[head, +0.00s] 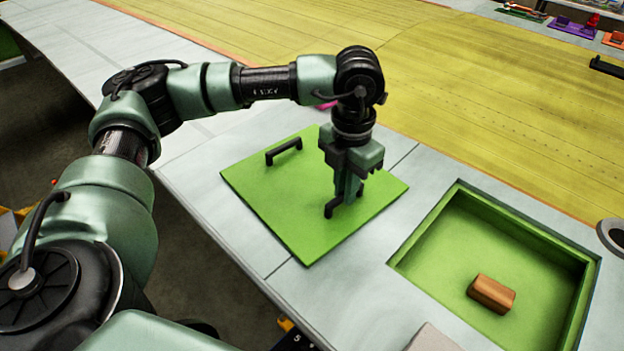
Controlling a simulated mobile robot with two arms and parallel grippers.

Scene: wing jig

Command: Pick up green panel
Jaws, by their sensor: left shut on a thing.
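The green panel (300,210) is a flat square plate on the grey work surface, left of a green recess. It has two black handles. The far-left handle (283,151) is free. My left gripper (345,200) points down over the panel's right part and is shut on the other black handle (331,208), which its fingers partly hide. The panel looks flat; I cannot tell whether it is clear of the surface. My right gripper is not in view.
An open green recess (440,225) lies right of the panel, with a brown block (492,293) on its floor. A grey box corner (432,338) stands at the bottom edge. A large yellow-green wing surface (480,90) fills the back. Coloured trays (572,27) lie far right.

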